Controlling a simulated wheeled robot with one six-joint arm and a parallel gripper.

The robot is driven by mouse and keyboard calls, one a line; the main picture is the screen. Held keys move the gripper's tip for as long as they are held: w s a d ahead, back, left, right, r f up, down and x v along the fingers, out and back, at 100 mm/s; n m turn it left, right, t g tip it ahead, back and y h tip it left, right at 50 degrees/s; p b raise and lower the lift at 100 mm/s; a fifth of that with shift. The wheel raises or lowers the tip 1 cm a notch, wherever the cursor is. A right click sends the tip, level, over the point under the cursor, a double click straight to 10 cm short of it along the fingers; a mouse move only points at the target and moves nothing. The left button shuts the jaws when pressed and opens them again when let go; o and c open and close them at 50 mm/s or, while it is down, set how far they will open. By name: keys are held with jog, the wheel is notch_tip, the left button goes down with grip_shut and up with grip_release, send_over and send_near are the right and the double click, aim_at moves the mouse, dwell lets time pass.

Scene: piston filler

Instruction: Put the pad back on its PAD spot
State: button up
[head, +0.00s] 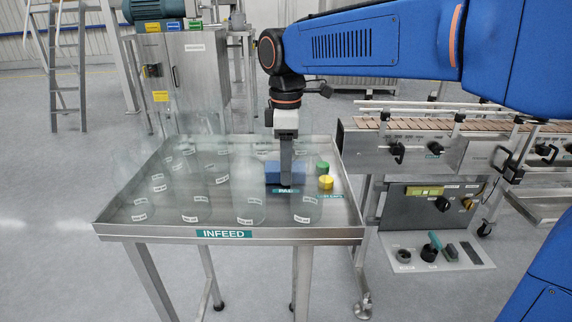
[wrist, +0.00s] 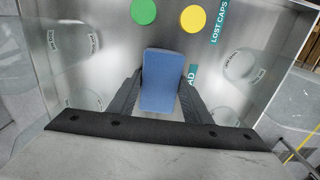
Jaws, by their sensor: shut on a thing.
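The pad is a blue block (wrist: 162,80) held between the two dark fingers of my gripper (wrist: 160,97) in the wrist view. In the head view the blue pad (head: 272,171) is low over the infeed table, behind the teal PAD label (head: 286,190). My gripper (head: 286,180) points down there and is shut on the pad. In the wrist view the PAD label (wrist: 192,75) shows beside the pad's right edge, partly hidden. I cannot tell whether the pad touches the table.
The steel infeed table (head: 112,216) has a raised rim. Several clear jars (head: 249,190) stand left of and around the pad. A green cap (head: 322,167) and a yellow cap (head: 326,183) lie to its right, near the LOST CAPS label (wrist: 218,22). A conveyor (head: 415,150) stands at right.

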jog(key=shift+f, duration=0.1)
jog(key=o, duration=1)
notch_tip(320, 180, up, 12)
dwell(0.5)
